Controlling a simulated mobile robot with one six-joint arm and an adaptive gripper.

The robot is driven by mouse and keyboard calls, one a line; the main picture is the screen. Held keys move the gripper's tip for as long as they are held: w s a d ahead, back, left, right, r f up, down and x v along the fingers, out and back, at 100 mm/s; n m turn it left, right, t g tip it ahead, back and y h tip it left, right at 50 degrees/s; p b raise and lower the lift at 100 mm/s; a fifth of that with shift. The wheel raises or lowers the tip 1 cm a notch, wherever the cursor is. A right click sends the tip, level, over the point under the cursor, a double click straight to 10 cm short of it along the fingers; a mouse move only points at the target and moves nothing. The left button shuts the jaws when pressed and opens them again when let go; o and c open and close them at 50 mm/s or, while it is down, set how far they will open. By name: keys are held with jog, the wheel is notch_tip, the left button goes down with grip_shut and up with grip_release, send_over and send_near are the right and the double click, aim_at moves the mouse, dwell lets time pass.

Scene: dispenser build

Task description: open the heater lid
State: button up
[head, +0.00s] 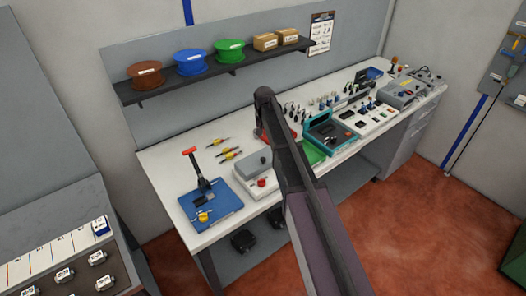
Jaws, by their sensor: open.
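A pale box with a grey block-like cover (252,164) and a red knob (261,182) stands on the white workbench, left of my arm. It may be the heater, but I cannot tell for certain. Its grey cover looks down on the base. My arm rises from the bottom of the head view and crosses the bench just right of this box, covering part of it. My gripper cannot be made out; the arm links seem to hide it.
A blue mat (213,215) with a red-handled press (198,170) lies at the bench's left end. A teal-framed device (328,132) and several small tools stand right of my arm. A dark shelf (220,72) with spools hangs above.

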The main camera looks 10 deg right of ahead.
aim_at(263, 158)
jog(key=shift+w+a+r, duration=0.15)
jog(key=shift+w+r, duration=0.25)
jog(key=shift+w, duration=0.15)
jog(key=shift+f, duration=0.2)
notch_tip(263, 158, down, 14)
jog(key=b, duration=1.3)
jog(key=shift+r+b, duration=0.25)
jog(key=shift+b, duration=0.05)
grip_shut()
